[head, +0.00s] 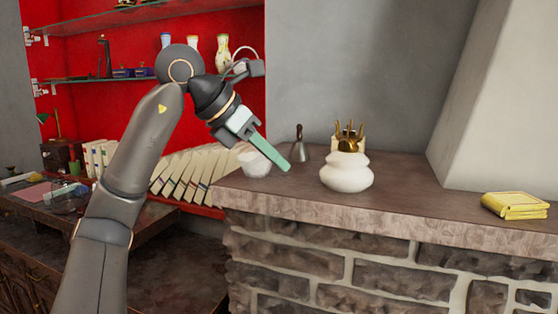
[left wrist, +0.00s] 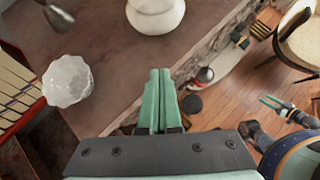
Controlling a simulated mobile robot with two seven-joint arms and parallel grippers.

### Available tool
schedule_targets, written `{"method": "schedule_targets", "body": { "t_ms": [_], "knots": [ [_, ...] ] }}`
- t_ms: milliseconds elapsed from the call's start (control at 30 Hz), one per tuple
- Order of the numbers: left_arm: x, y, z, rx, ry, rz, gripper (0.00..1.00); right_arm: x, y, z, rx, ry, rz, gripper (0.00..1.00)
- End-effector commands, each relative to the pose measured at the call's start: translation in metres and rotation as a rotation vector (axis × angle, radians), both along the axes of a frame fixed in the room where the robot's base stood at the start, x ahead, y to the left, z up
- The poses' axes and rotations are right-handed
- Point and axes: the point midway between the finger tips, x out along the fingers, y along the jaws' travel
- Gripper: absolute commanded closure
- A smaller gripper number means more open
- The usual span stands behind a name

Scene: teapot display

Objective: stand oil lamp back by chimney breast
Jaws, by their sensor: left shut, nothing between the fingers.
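A white, rounded oil lamp base with a brass crown-like burner (head: 346,172) stands upright on the stone ledge; its lower body also shows at the top of the left wrist view (left wrist: 155,14). A pale scalloped glass piece, perhaps the lamp's shade (left wrist: 70,82), sits near the ledge's left end; in the head view it is partly behind my left gripper (head: 254,165). My left gripper (head: 287,166) is shut and empty above the ledge, left of the lamp and apart from it. My right gripper (left wrist: 270,102) shows small and low in the left wrist view, its fingers apart.
A dark bell-like object (head: 299,147) stands behind, left of the lamp. A yellow book (head: 515,205) lies at the ledge's right, before the sloping pale chimney breast (head: 505,100). A row of leaning books (head: 190,170) stands at the left. The ledge between lamp and yellow book is clear.

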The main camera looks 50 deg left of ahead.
Motion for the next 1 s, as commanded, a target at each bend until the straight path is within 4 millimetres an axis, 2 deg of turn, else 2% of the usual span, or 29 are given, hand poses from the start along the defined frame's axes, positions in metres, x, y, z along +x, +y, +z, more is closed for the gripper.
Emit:
{"method": "schedule_targets", "body": {
  "t_ms": [33,300,367,600,1000],
  "knots": [
    [0.008,-0.002,-0.013,0.000,0.005,-0.002,1.00,0.000,0.002,-0.005,0.002,0.001,0.004,0.50],
    [0.048,-0.010,-0.052,0.000,0.004,-0.004,1.00,0.001,0.012,-0.012,0.012,0.008,0.024,0.50],
    [0.059,-0.013,-0.045,-0.003,0.000,-0.006,1.00,0.002,0.013,-0.003,0.012,0.008,0.027,0.50],
    [0.082,-0.017,-0.045,0.000,0.000,-0.004,1.00,0.006,0.008,0.003,0.009,-0.012,0.018,0.50],
    [0.085,-0.018,-0.046,0.000,0.000,-0.003,1.00,0.005,0.002,0.000,0.000,-0.007,0.008,0.50]
  ]
}}
